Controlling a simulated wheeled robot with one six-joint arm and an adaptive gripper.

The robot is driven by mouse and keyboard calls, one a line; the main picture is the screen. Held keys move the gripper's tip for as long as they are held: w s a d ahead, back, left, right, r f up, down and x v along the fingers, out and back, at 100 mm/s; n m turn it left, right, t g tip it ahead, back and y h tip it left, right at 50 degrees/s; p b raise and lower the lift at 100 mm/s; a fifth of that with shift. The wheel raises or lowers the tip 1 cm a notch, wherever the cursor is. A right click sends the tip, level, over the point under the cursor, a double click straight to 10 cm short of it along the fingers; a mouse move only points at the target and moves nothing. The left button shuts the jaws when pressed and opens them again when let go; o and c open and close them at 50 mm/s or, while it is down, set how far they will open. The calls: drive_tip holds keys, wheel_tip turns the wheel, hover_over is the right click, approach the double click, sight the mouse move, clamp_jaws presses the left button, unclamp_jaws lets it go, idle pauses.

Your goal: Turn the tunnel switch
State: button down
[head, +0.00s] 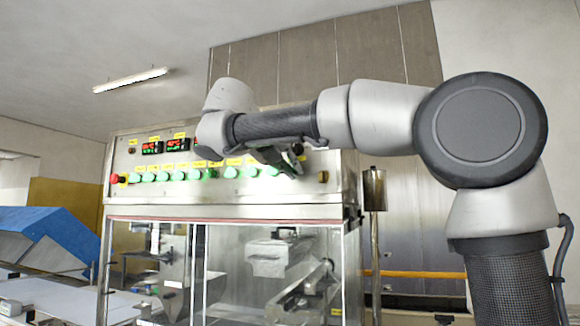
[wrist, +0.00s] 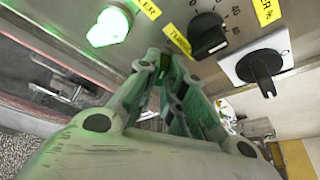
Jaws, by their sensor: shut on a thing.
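The enrober's control panel (head: 150,175) carries a row of green lit switches with yellow labels. A yellow label (wrist: 176,40) whose visible letters appear to start "TUNN" sits just beyond my fingertips in the wrist view. The tunnel switch beside it is hidden behind my fingers. My gripper (wrist: 166,62) is at the panel with its fingers closed together on it; green light tints them. In the head view my gripper (head: 292,164) is at the panel's right part, its tips hardly visible. I cannot tell which way the switch points.
A green lit switch (wrist: 108,27) is left of my fingers. A black dial with numbers (wrist: 207,36) and a black knob on a pale plate (wrist: 258,70) are close on the right. A red button (head: 114,178) is at the panel's left end. Clear guard panes (head: 270,270) lie below.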

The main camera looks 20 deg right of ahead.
drive_tip(key=m+t+y, duration=0.1)
drive_tip(key=m+y, duration=0.1)
drive_tip(key=m, duration=0.2)
drive_tip(key=m+t+y, duration=0.2)
drive_tip(key=m, duration=0.2)
drive_tip(key=shift+s+d, duration=0.15)
drive_tip(key=shift+d, duration=0.05)
idle(0.5)
drive_tip(key=shift+y, duration=0.3)
drive_tip(key=c, duration=1.5)
unclamp_jaws()
drive_tip(key=v, duration=1.2)
drive_tip(key=shift+f, duration=0.15)
